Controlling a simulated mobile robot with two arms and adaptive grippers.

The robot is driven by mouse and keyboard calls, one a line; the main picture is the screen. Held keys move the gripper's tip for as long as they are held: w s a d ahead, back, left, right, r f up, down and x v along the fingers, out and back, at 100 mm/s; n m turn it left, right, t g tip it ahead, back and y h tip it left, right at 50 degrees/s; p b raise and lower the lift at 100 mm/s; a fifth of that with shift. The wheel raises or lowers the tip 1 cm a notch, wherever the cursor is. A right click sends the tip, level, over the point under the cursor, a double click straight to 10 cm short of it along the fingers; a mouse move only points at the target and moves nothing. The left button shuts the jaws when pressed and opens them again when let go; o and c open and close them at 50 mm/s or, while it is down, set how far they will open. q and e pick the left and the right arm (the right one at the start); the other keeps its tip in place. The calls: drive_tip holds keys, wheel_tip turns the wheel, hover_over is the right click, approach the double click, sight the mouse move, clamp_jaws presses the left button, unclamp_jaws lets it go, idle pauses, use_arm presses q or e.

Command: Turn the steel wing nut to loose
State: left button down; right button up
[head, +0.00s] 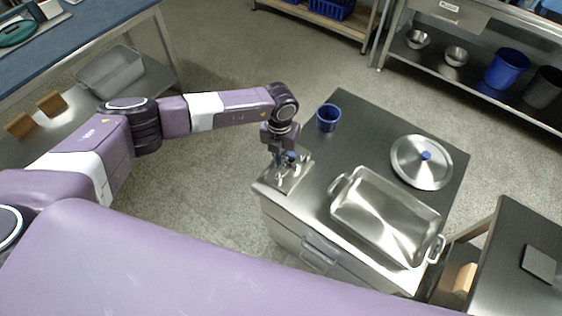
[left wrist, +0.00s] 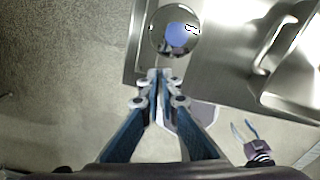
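The colloid mill (head: 297,183) stands at the left corner of the steel cabinet top in the head view. Its round steel top with a blue reflection (left wrist: 178,32) shows in the left wrist view. My left gripper (head: 283,168) points down at the mill. In the left wrist view its fingertips (left wrist: 159,76) are drawn close together beside the round top, with a small steel part between them, apparently the steel wing nut. The nut's shape and turn are mostly hidden by the fingers. My right gripper (left wrist: 245,131) shows small in the left wrist view, fingers apart and empty, away from the mill.
On the cabinet (head: 345,110) stand a blue cup (head: 328,117) behind the mill, a steel roasting pan (head: 385,215) to its right, and a round lid with a blue knob (head: 421,162). A side table (head: 515,245) is at the right. Floor left of the cabinet is clear.

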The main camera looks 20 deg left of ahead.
use_arm(q)
drive_tip(key=n, duration=0.3)
drive_tip(key=shift+a+n, duration=0.35)
drive_tip(key=shift+n, duration=0.05)
drive_tip(key=shift+s+a+n+p, duration=0.2)
drive_tip(key=shift+n+p, duration=0.15)
drive_tip(key=shift+n, duration=1.4)
drive_tip(key=shift+s+a+n+p, duration=0.15)
drive_tip(key=shift+n+p, duration=0.2)
drive_tip(key=shift+n, duration=1.35)
drive_tip(key=shift+s+a+n+p, duration=0.2)
drive_tip(key=shift+n+p, duration=0.15)
drive_tip(key=shift+n, duration=1.4)
drive_tip(key=c, duration=2.2)
unclamp_jaws()
drive_tip(key=shift+r, duration=0.1)
